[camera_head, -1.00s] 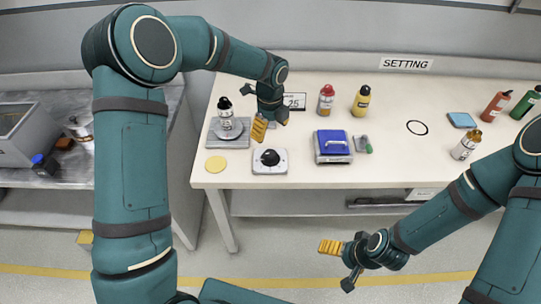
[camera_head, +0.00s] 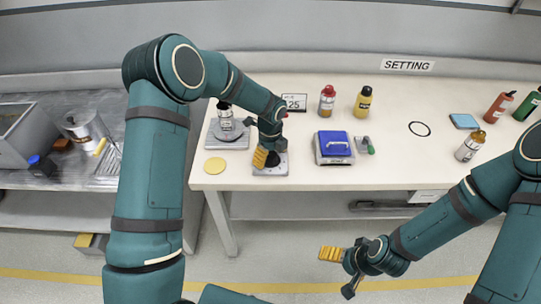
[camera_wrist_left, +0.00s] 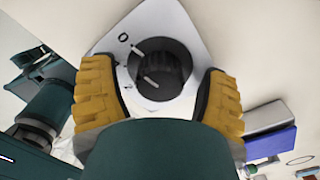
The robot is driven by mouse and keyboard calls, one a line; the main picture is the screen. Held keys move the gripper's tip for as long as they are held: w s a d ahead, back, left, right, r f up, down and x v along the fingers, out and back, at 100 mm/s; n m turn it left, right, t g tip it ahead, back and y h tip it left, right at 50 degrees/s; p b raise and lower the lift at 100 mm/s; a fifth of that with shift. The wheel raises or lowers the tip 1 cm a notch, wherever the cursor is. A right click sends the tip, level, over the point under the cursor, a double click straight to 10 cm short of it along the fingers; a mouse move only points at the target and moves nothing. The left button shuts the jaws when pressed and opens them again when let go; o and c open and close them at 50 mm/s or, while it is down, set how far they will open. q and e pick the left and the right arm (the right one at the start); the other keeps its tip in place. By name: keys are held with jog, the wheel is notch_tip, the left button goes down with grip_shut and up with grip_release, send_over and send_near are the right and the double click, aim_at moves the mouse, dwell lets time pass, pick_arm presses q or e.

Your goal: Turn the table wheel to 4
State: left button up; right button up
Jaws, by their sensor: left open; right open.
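The table wheel is a black round knob (camera_wrist_left: 165,65) on a pale plate (camera_wrist_left: 182,22) with dark marks. One mark looks like a 0; the others are too small to read surely. White strokes show on and beside the knob. In the head view the plate (camera_head: 266,172) is near the table's front left edge, and my gripper mostly covers the knob. My left gripper (camera_head: 269,158) is open, its yellow-padded fingers on either side of the knob; contact cannot be told. My right gripper (camera_head: 341,271) is open and empty in front of the table, over the floor.
A scale (camera_head: 229,137) with a bottle stands left of the plate, behind a yellow disc (camera_head: 215,165). A blue-lidded box (camera_head: 334,148) is to the right. A card reading 25 (camera_head: 295,103), a red-capped bottle (camera_head: 327,100) and a yellow bottle (camera_head: 362,102) stand behind.

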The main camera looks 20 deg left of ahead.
pick_arm(q)
jog(key=c, duration=1.2)
